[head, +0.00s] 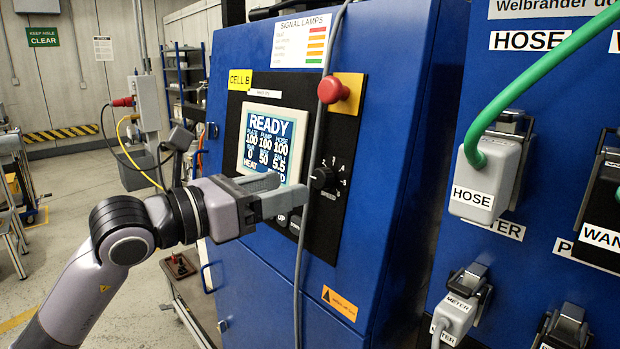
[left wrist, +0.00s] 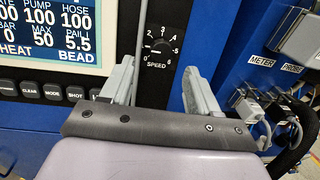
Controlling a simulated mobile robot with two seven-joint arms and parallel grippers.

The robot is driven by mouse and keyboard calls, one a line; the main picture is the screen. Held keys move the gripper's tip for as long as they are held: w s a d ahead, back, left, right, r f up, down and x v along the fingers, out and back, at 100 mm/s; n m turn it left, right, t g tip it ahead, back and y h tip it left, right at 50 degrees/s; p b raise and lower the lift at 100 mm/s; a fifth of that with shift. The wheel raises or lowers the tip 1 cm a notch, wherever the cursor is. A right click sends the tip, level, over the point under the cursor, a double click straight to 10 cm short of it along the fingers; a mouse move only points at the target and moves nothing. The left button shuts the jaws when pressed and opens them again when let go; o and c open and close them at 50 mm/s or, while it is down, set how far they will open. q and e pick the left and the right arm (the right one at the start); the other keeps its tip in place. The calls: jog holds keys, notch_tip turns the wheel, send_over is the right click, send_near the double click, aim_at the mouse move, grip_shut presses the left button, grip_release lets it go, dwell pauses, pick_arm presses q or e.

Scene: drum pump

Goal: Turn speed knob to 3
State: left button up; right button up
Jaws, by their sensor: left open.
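The black speed knob (head: 322,178) sits on the dark control panel, right of the screen, with white numerals around it. In the left wrist view the knob (left wrist: 160,47) shows above the word SPEED, between and beyond my two fingers. Its pointer setting is too small to tell surely. My left gripper (head: 289,191) is open and empty, its fingers aimed at the panel just left of and in front of the knob. In the left wrist view the gripper's fingers (left wrist: 162,70) are spread wide, apart from the knob. My right gripper is not in view.
A grey cable (head: 308,150) hangs down in front of the panel, close to the knob. A red mushroom button (head: 332,90) sticks out above. The READY screen (head: 270,140) is left of the knob. At right, a grey HOSE connector (head: 487,180) carries a green hose.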

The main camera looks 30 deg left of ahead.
aim_at(317, 179)
pick_arm(q)
jog(key=p+x, duration=0.1)
jog(key=x, duration=0.3)
jog(key=shift+w+d+r+p, duration=0.1)
jog(key=shift+w+r+p, duration=0.05)
jog(key=shift+p, duration=0.25)
jog(key=shift+x, duration=0.85)
jog(key=c, duration=1)
